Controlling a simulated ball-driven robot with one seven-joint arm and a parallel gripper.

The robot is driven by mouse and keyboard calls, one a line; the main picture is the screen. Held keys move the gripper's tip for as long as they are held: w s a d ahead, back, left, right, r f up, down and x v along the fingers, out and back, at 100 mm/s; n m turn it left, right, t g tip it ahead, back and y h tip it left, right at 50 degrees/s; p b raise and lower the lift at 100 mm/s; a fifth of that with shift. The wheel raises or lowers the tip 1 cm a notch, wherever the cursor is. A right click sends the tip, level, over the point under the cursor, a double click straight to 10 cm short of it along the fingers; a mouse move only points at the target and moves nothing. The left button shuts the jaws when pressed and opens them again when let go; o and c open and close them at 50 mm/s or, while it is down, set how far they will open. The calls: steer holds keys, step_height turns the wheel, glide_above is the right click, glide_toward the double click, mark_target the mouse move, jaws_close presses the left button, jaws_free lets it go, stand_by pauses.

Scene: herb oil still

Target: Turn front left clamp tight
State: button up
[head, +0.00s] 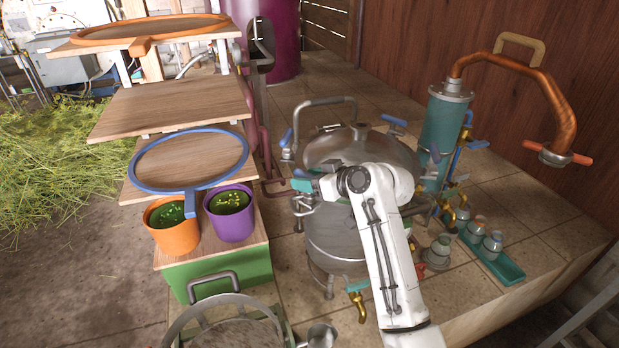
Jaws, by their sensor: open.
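The steel still pot (335,235) stands on the tiled floor in the middle, with its domed lid (350,150) on. My gripper (311,186) is open at this handle, with the arm reaching over the lid's front. I cannot tell whether the fingers touch the handle. The arm hides the rim's front right.
A stepped wooden shelf (165,108) with an orange pot (171,226) and a purple pot (231,213) stands at the left. A teal condenser (443,130) with a copper pipe (545,85) is at the right, near small bottles in a teal tray (505,268). A round metal lid (230,330) lies in front.

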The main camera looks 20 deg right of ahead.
jaws_close()
stand_by(0.4)
